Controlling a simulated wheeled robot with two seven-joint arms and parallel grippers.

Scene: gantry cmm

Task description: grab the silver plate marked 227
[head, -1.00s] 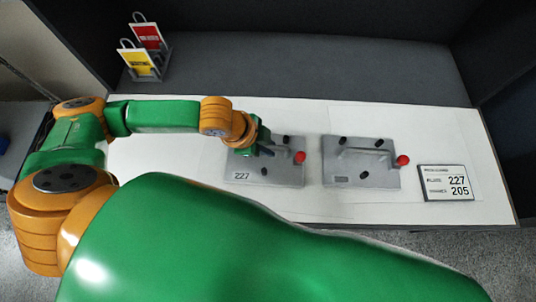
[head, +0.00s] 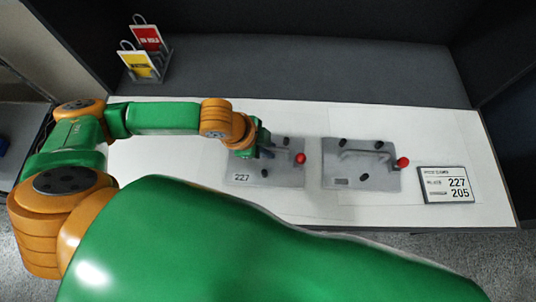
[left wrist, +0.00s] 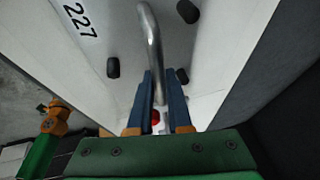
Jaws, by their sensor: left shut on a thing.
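The silver plate marked 227 (head: 240,178) lies on the white table, with black knobs, a bar handle and a red ball at its right edge. It also fills the upper part of the left wrist view (left wrist: 112,35), where its number shows. My left gripper (head: 268,152) is over its handle. In the left wrist view, the blue fingers (left wrist: 163,92) are shut on the silver bar handle (left wrist: 152,38). A second silver plate (head: 362,177) with a similar handle and red ball lies to the right. My right gripper is not in view.
A sign (head: 446,185) reading 227 and 205 stands at the table's right end. A rack with a red card (head: 147,38) and a yellow card (head: 136,64) stands at the back left. The white table (head: 300,115) is clear behind the plates.

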